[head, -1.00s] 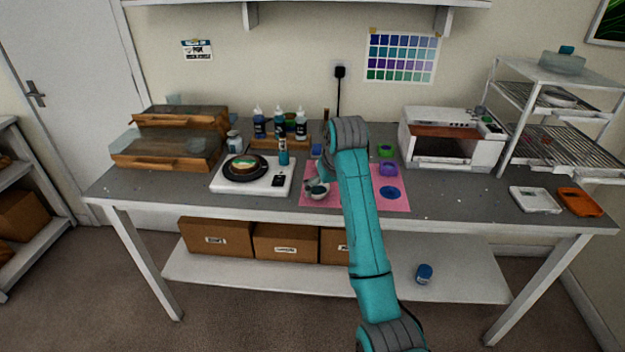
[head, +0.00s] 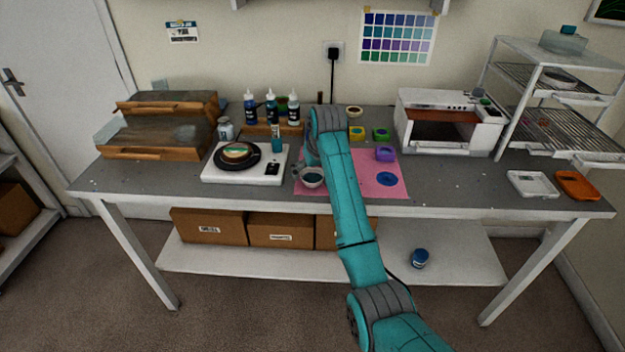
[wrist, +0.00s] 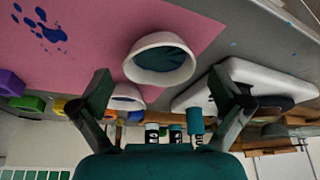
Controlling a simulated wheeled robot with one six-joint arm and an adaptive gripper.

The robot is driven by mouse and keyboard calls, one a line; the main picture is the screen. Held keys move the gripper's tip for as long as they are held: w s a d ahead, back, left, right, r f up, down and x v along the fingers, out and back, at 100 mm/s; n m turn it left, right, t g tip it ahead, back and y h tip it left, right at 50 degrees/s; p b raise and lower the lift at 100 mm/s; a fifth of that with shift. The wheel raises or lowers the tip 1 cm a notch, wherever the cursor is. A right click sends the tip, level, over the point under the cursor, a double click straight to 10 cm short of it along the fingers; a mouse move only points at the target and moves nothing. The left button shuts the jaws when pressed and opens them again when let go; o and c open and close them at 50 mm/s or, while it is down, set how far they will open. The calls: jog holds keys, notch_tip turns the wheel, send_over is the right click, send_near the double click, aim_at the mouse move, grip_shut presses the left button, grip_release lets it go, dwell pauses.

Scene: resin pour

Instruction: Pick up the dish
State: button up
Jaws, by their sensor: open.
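A small white bowl-like dish (head: 312,179) with dark teal contents stands upright on the pink mat (head: 391,166), beside my arm. In the wrist view the dish (wrist: 148,73) lies ahead of my gripper (wrist: 160,80), between the lines of its two spread fingers. The gripper is open and empty, and I see no contact with the dish. A second, smaller pale cup (wrist: 128,99) shows partly behind it in the wrist view. In the head view my arm hides most of the gripper and part of the mat.
A white hot plate or scale (head: 215,176) with a black round piece on it stands left of the mat. Dropper bottles (head: 271,107) stand behind. A purple mould (head: 385,154) and a blue spill (head: 387,179) are on the mat's right. A white oven (head: 450,102) stands further right.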

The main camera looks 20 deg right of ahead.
jog(key=shift+x, duration=1.15)
jog(key=c, duration=1.1)
jog(key=shift+r, duration=0.15)
jog(key=shift+c, duration=0.2)
